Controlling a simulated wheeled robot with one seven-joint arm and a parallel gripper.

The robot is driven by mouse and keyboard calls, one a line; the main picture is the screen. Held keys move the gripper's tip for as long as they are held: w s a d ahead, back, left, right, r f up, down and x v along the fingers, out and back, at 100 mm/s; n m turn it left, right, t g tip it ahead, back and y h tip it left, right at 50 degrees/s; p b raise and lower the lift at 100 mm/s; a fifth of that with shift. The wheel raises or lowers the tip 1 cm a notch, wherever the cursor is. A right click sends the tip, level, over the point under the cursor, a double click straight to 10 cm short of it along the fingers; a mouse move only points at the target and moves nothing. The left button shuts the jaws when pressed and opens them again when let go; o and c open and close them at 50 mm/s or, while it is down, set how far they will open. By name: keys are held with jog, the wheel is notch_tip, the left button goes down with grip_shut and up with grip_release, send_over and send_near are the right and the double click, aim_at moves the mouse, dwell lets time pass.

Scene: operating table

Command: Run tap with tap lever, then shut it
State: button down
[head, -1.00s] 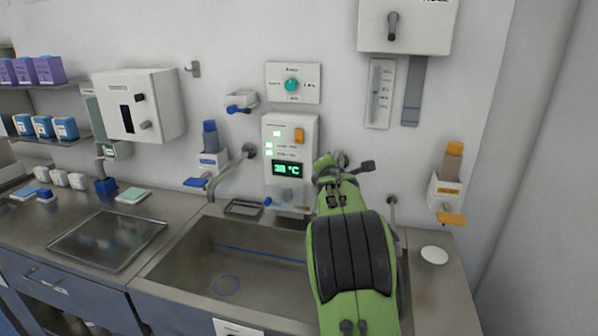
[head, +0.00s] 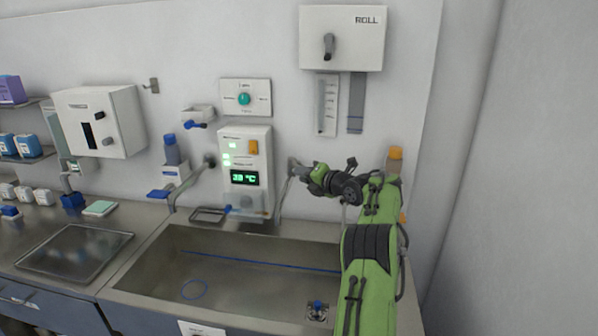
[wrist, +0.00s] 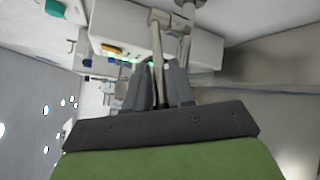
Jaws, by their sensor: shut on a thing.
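My gripper (head: 304,172) is at the wall just right of the white temperature panel (head: 245,175). In the wrist view my gripper (wrist: 163,85) has its two grey fingers closed on a slim grey rod, which I take to be the tap lever (wrist: 157,50). In the head view the tap lever (head: 284,192) shows as a thin grey bar slanting down from the wall. A grey spout (head: 185,188) curves out from the wall left of the panel, over the steel sink (head: 235,270). I cannot tell whether water is running.
A drain (head: 318,309) shows on the sink floor. A blue-capped dispenser (head: 172,160) hangs left of the panel, and an orange-capped bottle (head: 395,158) is partly behind my arm. A roll dispenser (head: 342,38) hangs above. A steel tray (head: 75,250) lies on the left counter.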

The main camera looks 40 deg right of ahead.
jog(key=shift+s+f, duration=0.1)
dwell(0.4)
jog(key=c, duration=1.2)
grip_release()
jog(key=shift+c, duration=0.2)
jog(key=shift+o, duration=0.4)
jog(key=shift+s, duration=0.1)
jog(key=b+v, duration=0.4)
jog(key=v, duration=1.2)
jog(key=shift+b, duration=0.3)
